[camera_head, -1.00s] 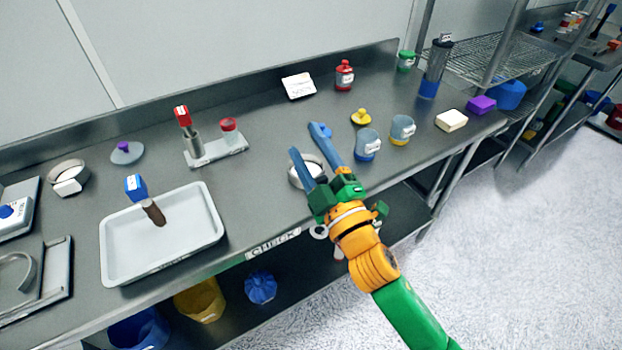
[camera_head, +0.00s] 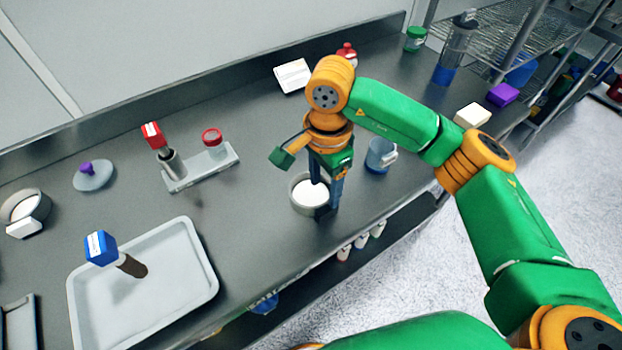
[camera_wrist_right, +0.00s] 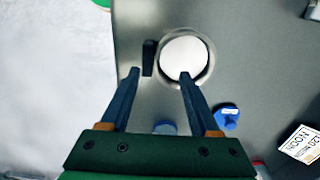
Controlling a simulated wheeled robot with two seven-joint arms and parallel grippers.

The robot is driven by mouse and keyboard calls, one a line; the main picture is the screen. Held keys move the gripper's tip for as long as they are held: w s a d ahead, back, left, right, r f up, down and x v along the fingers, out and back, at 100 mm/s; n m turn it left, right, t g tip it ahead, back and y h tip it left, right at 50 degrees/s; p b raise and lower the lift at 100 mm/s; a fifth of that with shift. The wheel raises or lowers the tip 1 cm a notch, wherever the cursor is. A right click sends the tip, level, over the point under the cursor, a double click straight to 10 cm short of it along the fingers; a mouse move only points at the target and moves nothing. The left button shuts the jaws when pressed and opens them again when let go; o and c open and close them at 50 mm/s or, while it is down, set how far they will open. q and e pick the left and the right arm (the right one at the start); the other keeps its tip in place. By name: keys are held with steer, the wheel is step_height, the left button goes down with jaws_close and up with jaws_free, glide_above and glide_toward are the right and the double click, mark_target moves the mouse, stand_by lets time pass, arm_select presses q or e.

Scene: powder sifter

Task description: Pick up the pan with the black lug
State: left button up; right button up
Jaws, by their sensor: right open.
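The pan with the black lug (camera_head: 296,204) is a small round metal pan with a white inside, on the counter near its front edge. In the right wrist view the pan (camera_wrist_right: 211,60) has its black lug (camera_wrist_right: 150,58) on the left side. My right gripper (camera_head: 326,194) points down at the pan, open. In the wrist view its fingertips (camera_wrist_right: 160,73) straddle the lug's line, one left of the lug, the other overlapping the pan's white inside. I cannot tell whether they touch the pan. My left gripper is out of view.
A white tray (camera_head: 82,318) with a blue-topped tool (camera_head: 102,248) lies left. A rack (camera_head: 200,172) with red-topped items stands behind it. A blue-based cup (camera_head: 380,156) is close right of the gripper. Another pan (camera_head: 40,208) has a white lug. Counter left of the pan is clear.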

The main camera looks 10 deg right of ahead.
mark_target(324, 208)
steer(key=shift+s+a+f+p, duration=0.15)
steer(key=shift+s+f+p, duration=0.85)
steer(key=shift+s, duration=0.25)
step_height(324, 208, down, 3)
steer(key=shift+r, duration=0.1)
steer(key=shift+w+f, duration=0.35)
steer(key=shift+w, duration=0.1)
steer(key=shift+c, duration=0.9)
steer(key=shift+s+r, duration=0.15)
steer(key=shift+s, duration=0.1)
jaws_close()
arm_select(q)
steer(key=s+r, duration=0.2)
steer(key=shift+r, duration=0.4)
arm_select(e)
steer(key=shift+w, duration=0.1)
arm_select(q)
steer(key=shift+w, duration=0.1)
